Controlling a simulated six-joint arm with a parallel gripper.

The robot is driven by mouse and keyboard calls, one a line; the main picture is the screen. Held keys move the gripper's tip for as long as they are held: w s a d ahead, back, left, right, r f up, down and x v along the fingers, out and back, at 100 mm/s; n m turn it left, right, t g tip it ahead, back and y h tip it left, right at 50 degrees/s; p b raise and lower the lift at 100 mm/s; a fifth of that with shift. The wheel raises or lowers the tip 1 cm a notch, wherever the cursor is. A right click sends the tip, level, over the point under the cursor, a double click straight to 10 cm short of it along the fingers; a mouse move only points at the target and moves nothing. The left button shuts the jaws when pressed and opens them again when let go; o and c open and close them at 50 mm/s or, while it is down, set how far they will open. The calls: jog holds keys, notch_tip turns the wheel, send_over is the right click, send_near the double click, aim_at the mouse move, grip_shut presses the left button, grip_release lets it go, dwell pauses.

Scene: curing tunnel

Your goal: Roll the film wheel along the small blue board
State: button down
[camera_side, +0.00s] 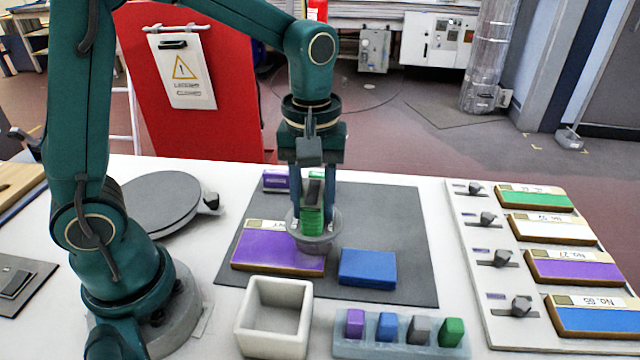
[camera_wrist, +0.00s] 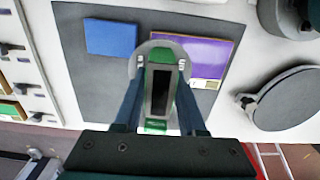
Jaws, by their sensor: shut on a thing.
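My gripper (camera_side: 312,195) points down and is shut on the green and black body of the film wheel (camera_side: 313,222). The wheel's round grey part is lowest, at the right end of the large purple board (camera_side: 270,250). I cannot tell whether it touches the board. The small blue board (camera_side: 368,268) lies flat on the dark mat (camera_side: 400,220), to the right and nearer the side camera. In the wrist view, my gripper (camera_wrist: 160,95) holds the wheel (camera_wrist: 140,62) between the blue board (camera_wrist: 111,37) at upper left and the purple board (camera_wrist: 205,58) at right.
A white open box (camera_side: 275,318) and a pale rack (camera_side: 385,350) of small coloured pieces stand at the front. A panel (camera_side: 473,250) with several knobs and coloured boards is at right. A round grey turntable (camera_side: 160,200) stands left. The mat's right side is bare.

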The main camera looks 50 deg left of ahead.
aim_at(288, 218)
jog(key=shift+s+a, duration=0.15)
dwell(0.5)
jog(key=shift+s+a, duration=1.15)
jog(key=shift+s, duration=0.05)
jog(key=shift+s+a, duration=1.3)
jog(key=shift+s, duration=0.05)
jog(key=shift+s+a, duration=0.6)
jog(key=shift+s, duration=0.05)
jog(key=shift+a, duration=0.1)
